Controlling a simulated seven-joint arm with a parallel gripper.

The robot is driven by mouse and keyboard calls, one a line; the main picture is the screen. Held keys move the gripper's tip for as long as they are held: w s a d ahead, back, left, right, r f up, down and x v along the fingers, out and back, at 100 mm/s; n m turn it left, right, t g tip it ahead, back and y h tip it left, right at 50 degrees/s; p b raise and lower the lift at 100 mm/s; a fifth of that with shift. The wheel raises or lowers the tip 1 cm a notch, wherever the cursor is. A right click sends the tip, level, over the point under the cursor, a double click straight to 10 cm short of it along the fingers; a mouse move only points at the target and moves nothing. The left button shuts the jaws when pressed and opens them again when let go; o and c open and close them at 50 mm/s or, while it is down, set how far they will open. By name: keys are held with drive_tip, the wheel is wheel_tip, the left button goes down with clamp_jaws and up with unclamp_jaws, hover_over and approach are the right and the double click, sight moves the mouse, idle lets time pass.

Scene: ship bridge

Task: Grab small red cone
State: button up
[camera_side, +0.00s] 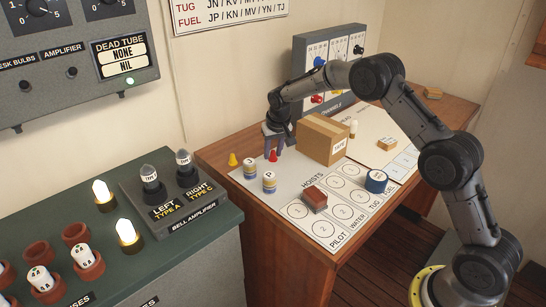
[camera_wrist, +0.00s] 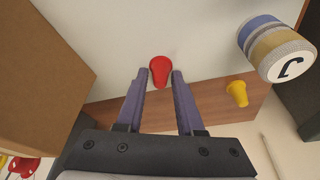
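The small red cone (camera_side: 273,156) stands on the white board near the table's back left, in front of the cardboard box. In the wrist view the red cone (camera_wrist: 159,71) lies between the tips of my gripper's two fingers, with a gap on each side. My gripper (camera_side: 274,146) points down at the cone in the side view, and its fingers partly hide the cone's surroundings. In the wrist view my gripper (camera_wrist: 158,77) is open and holds nothing.
A cardboard box (camera_side: 323,138) stands close to the right of my gripper. A yellow cone (camera_side: 233,159) and two striped cylinders, one (camera_side: 250,168) and another (camera_side: 269,182), stand to the left and front. A red block (camera_side: 314,199) and a blue round piece (camera_side: 376,181) lie nearer the front.

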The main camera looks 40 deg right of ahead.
clamp_jaws()
drive_tip(key=shift+r, duration=0.2)
